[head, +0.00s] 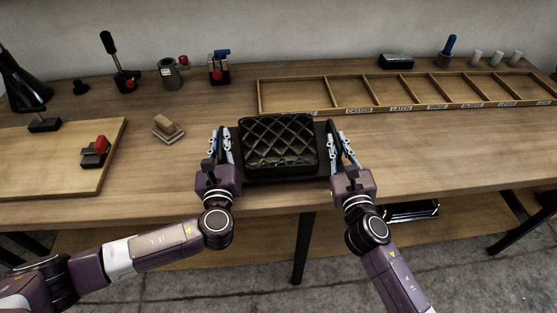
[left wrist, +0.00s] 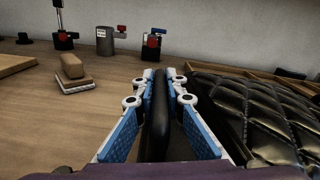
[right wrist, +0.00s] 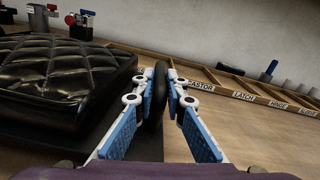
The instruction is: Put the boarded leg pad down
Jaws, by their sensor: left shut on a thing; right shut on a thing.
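The boarded leg pad (head: 277,142) is a black, quilted cushion on a dark flat board (head: 285,180) with a black handle at each side. It is level, over the front middle of the workbench; I cannot tell whether the board touches the wood. My left gripper (head: 224,145) is shut on the left handle (left wrist: 157,110), and the quilted pad shows to its right in the left wrist view (left wrist: 255,110). My right gripper (head: 339,147) is shut on the right handle (right wrist: 158,95), with the pad to its left in the right wrist view (right wrist: 65,75).
A labelled wooden compartment tray (head: 350,108) lies behind and right of the pad. A sanding-block-like item (head: 168,128) is to the left, and a wooden board with a red-topped clamp (head: 96,150) is further left. Bare bench (head: 430,150) lies to the right.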

